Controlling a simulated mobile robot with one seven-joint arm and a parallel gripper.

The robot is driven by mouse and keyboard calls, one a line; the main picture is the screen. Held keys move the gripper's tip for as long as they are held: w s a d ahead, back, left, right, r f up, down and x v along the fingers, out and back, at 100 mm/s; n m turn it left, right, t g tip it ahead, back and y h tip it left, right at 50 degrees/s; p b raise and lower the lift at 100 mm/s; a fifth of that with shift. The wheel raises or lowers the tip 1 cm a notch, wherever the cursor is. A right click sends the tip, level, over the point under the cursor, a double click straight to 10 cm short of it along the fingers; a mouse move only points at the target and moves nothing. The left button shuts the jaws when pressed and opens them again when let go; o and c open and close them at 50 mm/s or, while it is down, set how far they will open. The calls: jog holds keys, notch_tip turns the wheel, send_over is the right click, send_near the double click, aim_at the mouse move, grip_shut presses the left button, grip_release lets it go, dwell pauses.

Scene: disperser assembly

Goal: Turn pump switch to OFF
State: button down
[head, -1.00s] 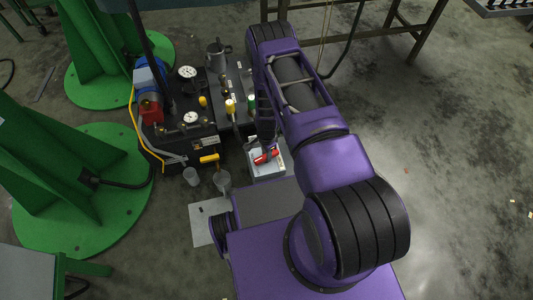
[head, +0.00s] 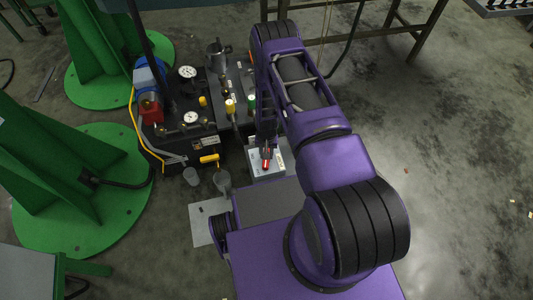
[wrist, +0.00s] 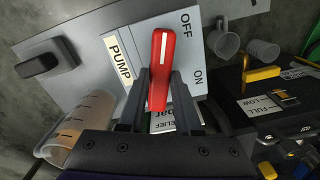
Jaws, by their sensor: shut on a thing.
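The pump switch is a red lever with a white line (wrist: 162,60), on a light grey panel (wrist: 125,28) labelled PUMP, OFF and ON. In the wrist view the lever stands nearly upright, its lined end toward the top edge. OFF is to the upper right of it and ON is farther down at the right. My gripper (wrist: 159,88) has one finger on each side of the lever and is shut on it. The fingers hide part of the panel below. In the head view the red lever (head: 266,164) shows at the end of my arm, over the pale switch box (head: 280,167).
A clear measuring beaker (wrist: 88,118) is at the left of the wrist view. Metal cups (wrist: 226,42) and a yellow handle (wrist: 262,73) are at the right.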

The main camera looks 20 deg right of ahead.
jog(key=shift+n, duration=2)
jog(key=c, duration=0.6)
grip_release()
jog(key=shift+r, duration=0.1)
notch_tip(320, 180, up, 17)
jog(key=p, duration=0.3)
jog(key=shift+w+r, duration=0.1)
jog(key=shift+r, duration=0.05)
